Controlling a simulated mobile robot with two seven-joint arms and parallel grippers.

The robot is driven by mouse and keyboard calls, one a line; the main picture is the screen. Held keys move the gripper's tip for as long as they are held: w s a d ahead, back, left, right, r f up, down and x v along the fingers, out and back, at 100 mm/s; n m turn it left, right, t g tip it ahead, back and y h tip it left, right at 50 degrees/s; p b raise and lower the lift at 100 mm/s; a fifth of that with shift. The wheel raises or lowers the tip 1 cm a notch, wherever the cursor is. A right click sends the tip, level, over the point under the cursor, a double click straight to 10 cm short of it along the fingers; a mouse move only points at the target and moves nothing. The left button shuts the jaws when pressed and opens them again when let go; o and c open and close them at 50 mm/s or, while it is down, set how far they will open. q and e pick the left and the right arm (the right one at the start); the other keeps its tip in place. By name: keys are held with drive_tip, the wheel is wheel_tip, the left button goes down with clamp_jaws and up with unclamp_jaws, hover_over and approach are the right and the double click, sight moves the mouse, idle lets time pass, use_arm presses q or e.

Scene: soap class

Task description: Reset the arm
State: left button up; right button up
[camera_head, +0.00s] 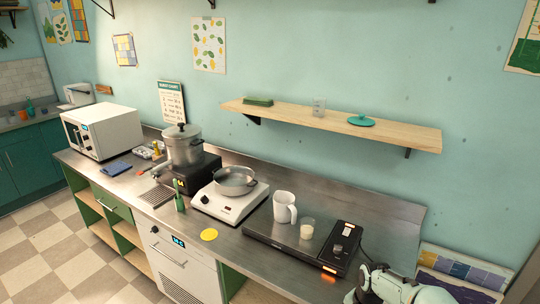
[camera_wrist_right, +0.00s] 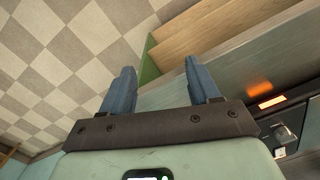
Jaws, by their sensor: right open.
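My right gripper (camera_wrist_right: 162,90) shows in the right wrist view with its two blue fingers spread apart and nothing between them. Beyond the fingers are the counter's front edge, an open shelf and the checkered floor. In the head view, part of my right arm (camera_head: 395,288) shows at the bottom right, beside the right end of the counter (camera_head: 225,237); its fingers are out of that picture. My left gripper is not in view.
A dark heating plate (camera_head: 275,238) with a lit orange indicator lies near my right arm. A white pitcher (camera_head: 284,207) and a small cup (camera_head: 307,228) stand on it. A pan (camera_head: 235,181) sits on a white hotplate (camera_head: 228,205). A wooden shelf (camera_head: 400,134) hangs above.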

drive_tip(key=s+a+f+n, duration=0.1)
drive_tip(key=s+f, duration=0.1)
drive_tip(key=f, duration=0.5)
drive_tip(key=s+a+f+n, duration=0.1)
drive_tip(key=a+f, duration=0.1)
drive_tip(key=f, duration=0.4)
drive_tip(key=s+a+f+n+y, duration=0.1)
drive_tip(key=s+a+f, duration=0.3)
drive_tip(key=s, duration=0.6)
drive_tip(key=s+a+f+n+y, duration=0.2)
drive_tip(key=s+a+f+n, duration=0.1)
drive_tip(key=s+f, duration=0.6)
drive_tip(key=shift+s+a+f+n, duration=0.15)
drive_tip(key=shift+s+a+n, duration=0.2)
drive_tip(key=shift+s, duration=0.85)
